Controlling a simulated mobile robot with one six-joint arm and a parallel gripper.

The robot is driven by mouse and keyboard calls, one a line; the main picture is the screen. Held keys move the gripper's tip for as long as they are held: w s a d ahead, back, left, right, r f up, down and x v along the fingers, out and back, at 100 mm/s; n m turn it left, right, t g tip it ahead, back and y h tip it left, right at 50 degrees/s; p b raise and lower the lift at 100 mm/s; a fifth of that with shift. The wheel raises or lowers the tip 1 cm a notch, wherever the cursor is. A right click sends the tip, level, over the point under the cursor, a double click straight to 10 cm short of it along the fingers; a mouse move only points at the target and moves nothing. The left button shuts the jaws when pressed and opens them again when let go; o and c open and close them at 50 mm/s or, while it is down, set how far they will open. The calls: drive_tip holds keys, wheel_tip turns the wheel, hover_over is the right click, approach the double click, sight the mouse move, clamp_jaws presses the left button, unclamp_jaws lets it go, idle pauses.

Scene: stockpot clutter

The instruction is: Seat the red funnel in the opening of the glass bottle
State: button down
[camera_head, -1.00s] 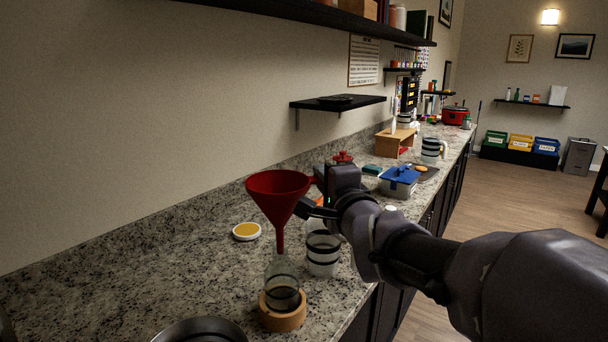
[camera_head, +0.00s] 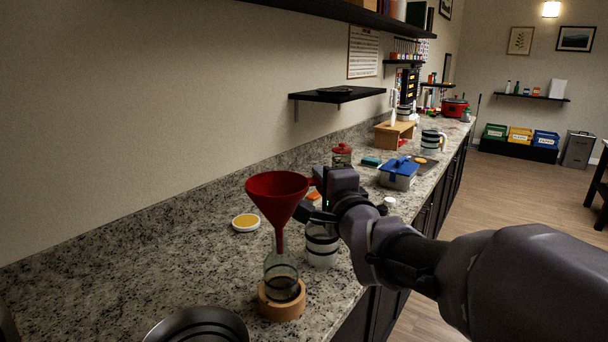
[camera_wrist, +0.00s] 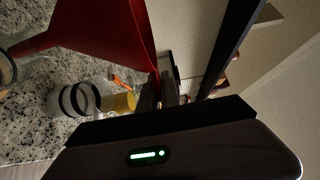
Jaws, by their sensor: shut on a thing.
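The red funnel (camera_head: 278,195) is upright above the glass bottle (camera_head: 281,275) in the head view. Its spout reaches down to the bottle's neck; whether the tip is inside the opening or in front of it I cannot tell for sure. The bottle stands upright in a round wooden ring (camera_head: 282,304) on the counter. My gripper (camera_head: 315,194) is shut on the funnel at the right side of its rim. In the wrist view the funnel (camera_wrist: 100,30) fills the upper left, and the bottle is only partly visible at the left edge.
A white jar with black bands (camera_head: 321,246) stands close behind and right of the bottle. A dark round pan (camera_head: 200,326) is at the front. A yellow-topped round lid (camera_head: 246,222) lies to the left. A blue-lidded container (camera_head: 398,172) stands farther back.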

drive_tip(key=shift+f, duration=0.75)
